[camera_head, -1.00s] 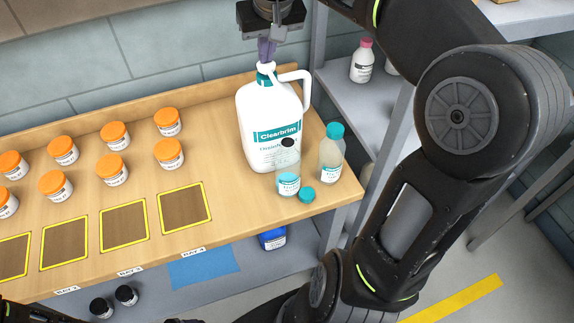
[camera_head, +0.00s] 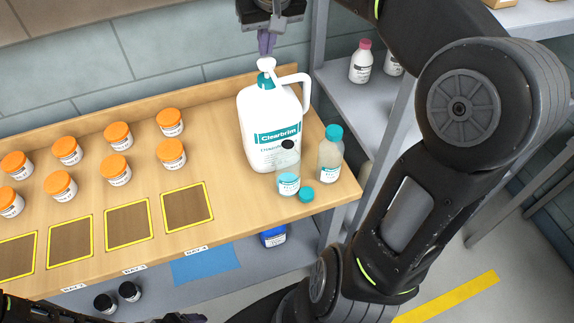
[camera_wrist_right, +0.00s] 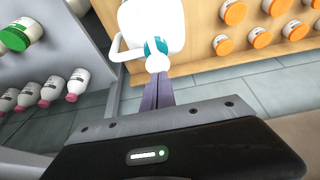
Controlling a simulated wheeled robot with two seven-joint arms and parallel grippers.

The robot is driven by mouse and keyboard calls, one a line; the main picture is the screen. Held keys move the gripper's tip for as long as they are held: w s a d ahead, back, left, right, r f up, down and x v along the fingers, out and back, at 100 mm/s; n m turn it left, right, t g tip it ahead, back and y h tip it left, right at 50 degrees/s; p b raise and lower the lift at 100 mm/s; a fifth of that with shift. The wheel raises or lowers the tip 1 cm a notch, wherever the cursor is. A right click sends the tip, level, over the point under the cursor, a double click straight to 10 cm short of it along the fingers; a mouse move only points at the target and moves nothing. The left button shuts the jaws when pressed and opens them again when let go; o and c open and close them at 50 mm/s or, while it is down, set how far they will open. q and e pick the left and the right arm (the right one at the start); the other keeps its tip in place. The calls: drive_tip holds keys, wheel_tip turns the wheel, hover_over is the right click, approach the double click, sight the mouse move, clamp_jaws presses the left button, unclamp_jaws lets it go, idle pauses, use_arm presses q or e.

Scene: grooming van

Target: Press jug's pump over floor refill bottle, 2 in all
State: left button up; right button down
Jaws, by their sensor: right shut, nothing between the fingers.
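The white jug (camera_head: 270,130) with a teal label stands upright at the right end of the wooden bench. Its white pump head (camera_head: 267,65) sits above a teal collar. My right gripper (camera_head: 266,48) is shut and empty, fingertips down at the pump head, seemingly touching it. In the right wrist view, the fingers (camera_wrist_right: 158,92) point at the jug's top (camera_wrist_right: 156,55). A clear, uncapped bottle (camera_head: 288,170) with a dark mouth stands in front of the jug, a loose teal cap (camera_head: 306,195) beside it. My left gripper (camera_head: 190,318) barely shows at the bottom edge; its jaws are unclear.
A teal-capped bottle (camera_head: 330,155) stands right of the clear one. Several orange-lidded jars (camera_head: 117,168) stand left, behind yellow-edged squares (camera_head: 187,207). A grey shelf (camera_head: 345,95) with pink-capped bottles (camera_head: 361,62) is at the right. A lower shelf holds a blue item (camera_head: 273,237).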

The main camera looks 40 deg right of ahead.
drive_tip(key=shift+r, duration=0.1)
wheel_tip(320, 180, up, 2)
drive_tip(key=shift+r+p, duration=0.2)
drive_tip(key=shift+p, duration=0.95)
drive_tip(key=shift+r, duration=1.7)
